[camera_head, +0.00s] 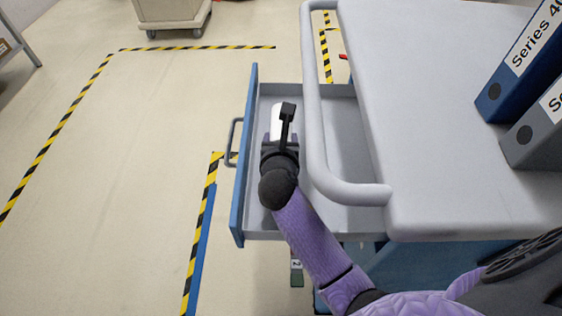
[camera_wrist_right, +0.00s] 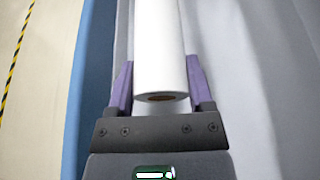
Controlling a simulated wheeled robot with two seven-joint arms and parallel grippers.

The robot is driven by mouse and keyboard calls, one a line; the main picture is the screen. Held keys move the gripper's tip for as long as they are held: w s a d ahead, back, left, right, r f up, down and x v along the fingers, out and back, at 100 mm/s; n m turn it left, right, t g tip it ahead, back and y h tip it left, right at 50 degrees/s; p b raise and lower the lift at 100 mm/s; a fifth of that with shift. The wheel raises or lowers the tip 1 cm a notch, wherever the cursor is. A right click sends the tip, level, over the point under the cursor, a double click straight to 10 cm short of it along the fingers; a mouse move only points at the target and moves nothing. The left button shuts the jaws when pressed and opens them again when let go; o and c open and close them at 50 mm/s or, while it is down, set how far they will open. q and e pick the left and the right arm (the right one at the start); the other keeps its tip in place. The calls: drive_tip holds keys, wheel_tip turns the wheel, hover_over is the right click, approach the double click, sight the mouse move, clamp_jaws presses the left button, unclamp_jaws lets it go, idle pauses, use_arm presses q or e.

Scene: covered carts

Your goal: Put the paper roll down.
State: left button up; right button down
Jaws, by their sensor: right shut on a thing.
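The white paper roll (camera_wrist_right: 160,45) lies between the two purple fingers of my right gripper (camera_wrist_right: 160,85) in the right wrist view, its brown core end facing the palm. In the head view, the roll (camera_head: 277,118) shows as a white patch just beyond my right gripper (camera_head: 275,137). The gripper is shut on the roll and is over or inside the open drawer (camera_head: 344,218) of the cart. I cannot tell whether the roll touches the drawer floor. My left gripper is not in view.
The drawer has a blue front (camera_head: 245,160) with a grey handle (camera_head: 233,142). The cart's grey top (camera_head: 430,110) and its rail (camera_head: 315,110) stand close on the right. Binders (camera_head: 520,70) stand on the top. Open floor with striped tape lies to the left.

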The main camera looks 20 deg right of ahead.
wheel_tip(320, 180, down, 3)
drive_tip(key=shift+r+b, duration=0.1)
drive_tip(key=shift+b, duration=0.5)
wheel_tip(320, 180, down, 4)
drive_tip(key=b, duration=0.3)
drive_tip(key=shift+d, duration=0.15)
drive_tip(key=shift+r, duration=0.4)
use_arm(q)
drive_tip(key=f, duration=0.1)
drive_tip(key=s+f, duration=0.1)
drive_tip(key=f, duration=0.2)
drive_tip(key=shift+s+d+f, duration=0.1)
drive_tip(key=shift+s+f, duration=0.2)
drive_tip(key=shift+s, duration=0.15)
use_arm(e)
unclamp_jaws()
